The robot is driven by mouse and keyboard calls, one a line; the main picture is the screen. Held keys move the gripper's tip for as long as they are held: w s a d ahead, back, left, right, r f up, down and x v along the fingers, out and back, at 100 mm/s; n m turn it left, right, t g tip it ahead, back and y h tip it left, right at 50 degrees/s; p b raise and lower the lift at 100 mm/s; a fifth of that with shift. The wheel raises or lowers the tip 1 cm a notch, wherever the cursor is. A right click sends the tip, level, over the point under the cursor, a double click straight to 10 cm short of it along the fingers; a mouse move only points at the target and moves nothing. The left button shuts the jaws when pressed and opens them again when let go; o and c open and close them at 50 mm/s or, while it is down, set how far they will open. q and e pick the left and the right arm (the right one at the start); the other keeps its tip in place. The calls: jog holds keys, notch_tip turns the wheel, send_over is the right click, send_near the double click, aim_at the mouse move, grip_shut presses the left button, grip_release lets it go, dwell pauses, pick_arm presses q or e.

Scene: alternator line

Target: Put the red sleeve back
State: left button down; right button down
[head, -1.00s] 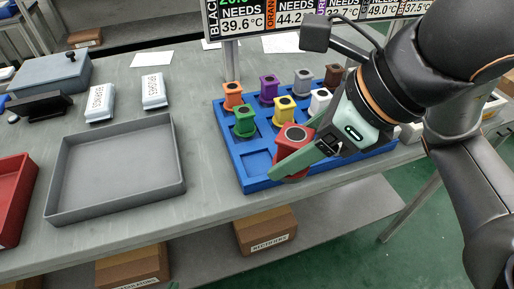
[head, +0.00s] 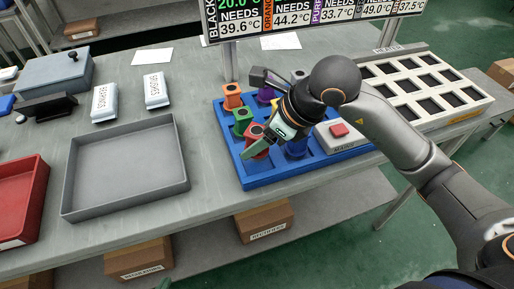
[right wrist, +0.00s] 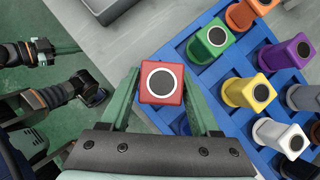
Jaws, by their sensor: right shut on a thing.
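The red sleeve (head: 257,146), a square block with a round dark top opening, is held between the fingers of my right gripper (head: 249,153). In the right wrist view the red sleeve (right wrist: 161,83) sits between the two green fingers. It is over the front left part of the blue rack (head: 262,182); I cannot tell whether its base touches the rack. Part of it is hidden by the gripper in the head view. My left gripper (right wrist: 62,50) seems to show at the left of the right wrist view, too small to read its jaws.
Orange (head: 232,97), green (head: 243,122) and purple (right wrist: 285,52) sleeves stand in the rack, with yellow (right wrist: 250,92) and white (right wrist: 280,138) ones close by. A red-button box (head: 340,134) and a white heater tray (head: 425,84) lie right. A grey tray (head: 125,207) lies left.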

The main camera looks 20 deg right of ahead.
jog(key=shift+w+f, duration=0.1)
jog(key=shift+f, duration=1.45)
jog(key=shift+f, duration=0.1)
jog(key=shift+f, duration=0.15)
jog(key=shift+c, duration=0.6)
grip_release()
jog(key=shift+r, duration=0.45)
jog(key=v, duration=1.1)
jog(key=shift+s+d+r+p, duration=0.15)
jog(key=shift+s+r+p, duration=0.1)
jog(key=shift+p, duration=0.15)
